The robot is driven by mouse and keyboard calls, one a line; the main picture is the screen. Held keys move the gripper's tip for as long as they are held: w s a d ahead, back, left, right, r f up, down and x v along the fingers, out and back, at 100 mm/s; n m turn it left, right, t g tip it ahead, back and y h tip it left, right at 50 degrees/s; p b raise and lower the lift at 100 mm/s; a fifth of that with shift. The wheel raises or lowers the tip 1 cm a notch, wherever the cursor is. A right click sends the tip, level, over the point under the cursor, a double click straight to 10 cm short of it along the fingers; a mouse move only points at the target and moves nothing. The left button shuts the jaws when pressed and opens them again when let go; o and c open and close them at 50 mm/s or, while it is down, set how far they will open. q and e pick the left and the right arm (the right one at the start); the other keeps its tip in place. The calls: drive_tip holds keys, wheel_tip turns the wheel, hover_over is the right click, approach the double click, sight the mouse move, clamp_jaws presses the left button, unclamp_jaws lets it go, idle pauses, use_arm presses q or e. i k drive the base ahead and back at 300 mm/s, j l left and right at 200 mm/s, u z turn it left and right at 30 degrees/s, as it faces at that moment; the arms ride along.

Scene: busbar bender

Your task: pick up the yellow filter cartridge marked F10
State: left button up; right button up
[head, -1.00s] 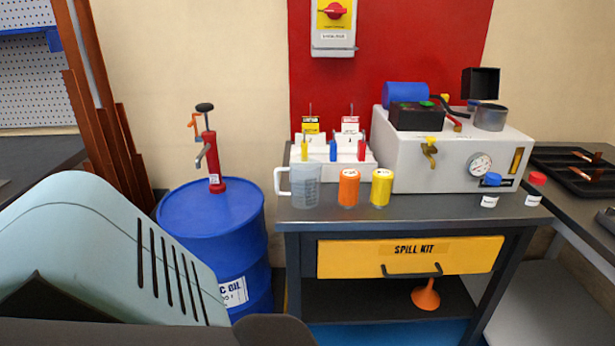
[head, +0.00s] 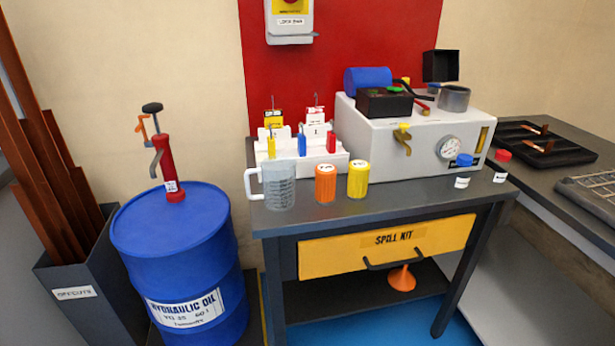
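In the head view, a small yellow cylinder (head: 358,179) with a pale top stands upright near the front edge of the dark workbench (head: 300,222). Its marking is too small to read. An orange cylinder (head: 325,183) of similar size stands just to its left, a small gap apart. Neither of my grippers is in view.
A clear measuring jug (head: 279,187) stands left of the orange cylinder. A white rack (head: 313,162) is behind, and a grey hydraulic unit (head: 377,142) is behind right. Small bottles with blue (head: 464,161) and red (head: 502,156) caps stand right. A blue oil drum (head: 177,262) stands left.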

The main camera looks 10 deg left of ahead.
sight(359, 170)
drive_tip(key=i+l+u, duration=0.15)
drive_tip(key=l, duration=0.3)
drive_tip(key=i+l+u, duration=0.2)
drive_tip(key=l, duration=0.25)
drive_tip(key=i+l+u, duration=0.15)
drive_tip(key=l, duration=0.35)
drive_tip(key=l+u, duration=0.15)
drive_tip(key=l, duration=0.35)
drive_tip(key=i+l+u, duration=0.2)
drive_tip(key=l, duration=0.3)
drive_tip(key=k, duration=0.05)
